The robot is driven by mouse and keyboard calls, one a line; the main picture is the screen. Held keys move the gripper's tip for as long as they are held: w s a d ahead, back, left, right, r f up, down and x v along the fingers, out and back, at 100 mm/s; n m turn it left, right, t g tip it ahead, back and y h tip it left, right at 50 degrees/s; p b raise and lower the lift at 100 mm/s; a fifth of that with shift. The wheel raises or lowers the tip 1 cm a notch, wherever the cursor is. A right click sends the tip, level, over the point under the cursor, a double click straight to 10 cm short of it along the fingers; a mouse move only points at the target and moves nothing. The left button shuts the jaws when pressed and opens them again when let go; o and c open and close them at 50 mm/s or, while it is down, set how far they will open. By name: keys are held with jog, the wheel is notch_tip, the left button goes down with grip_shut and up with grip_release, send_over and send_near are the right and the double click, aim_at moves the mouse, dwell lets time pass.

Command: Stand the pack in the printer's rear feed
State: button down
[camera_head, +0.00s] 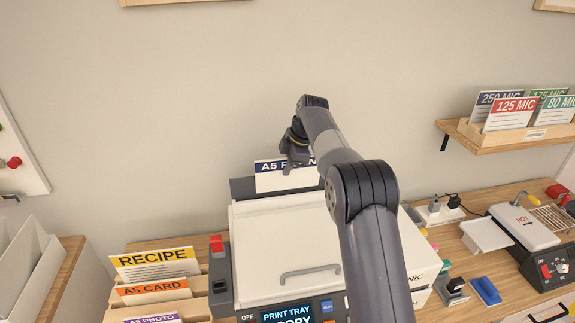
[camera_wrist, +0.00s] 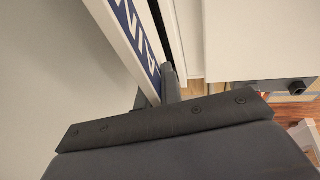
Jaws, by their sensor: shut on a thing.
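The pack (camera_head: 284,181), white with a blue band reading "A5 P…", stands upright at the back of the white printer (camera_head: 280,232). My gripper (camera_head: 292,158) is shut on its upper edge, and my arm covers its right part. The dark rear feed (camera_head: 243,187) runs along the printer's back edge. The pack's lower edge meets it in the head view, but I cannot tell how deep it sits.
A wooden rack at front left holds RECIPE (camera_head: 155,262), A5 CARD (camera_head: 153,287) and A5 PHOTO (camera_head: 152,319) packs. A laminator (camera_head: 525,235) stands right. A wall shelf (camera_head: 515,140) holds several packs. The plain wall is close behind the printer.

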aim_at(287, 198)
jog(key=shift+f+b, duration=2.05)
jog(key=shift+f, duration=2.3)
jog(key=c, duration=1.2)
grip_release()
jog(key=shift+r, duration=0.35)
jog(key=shift+r, duration=0.15)
jog(key=shift+d+r+p, duration=0.1)
jog(key=shift+r+p, duration=0.25)
jog(key=shift+r, duration=0.1)
jog(key=shift+p+v, duration=1.4)
jog(key=shift+v, duration=1)
jog(key=shift+s+d, duration=0.1)
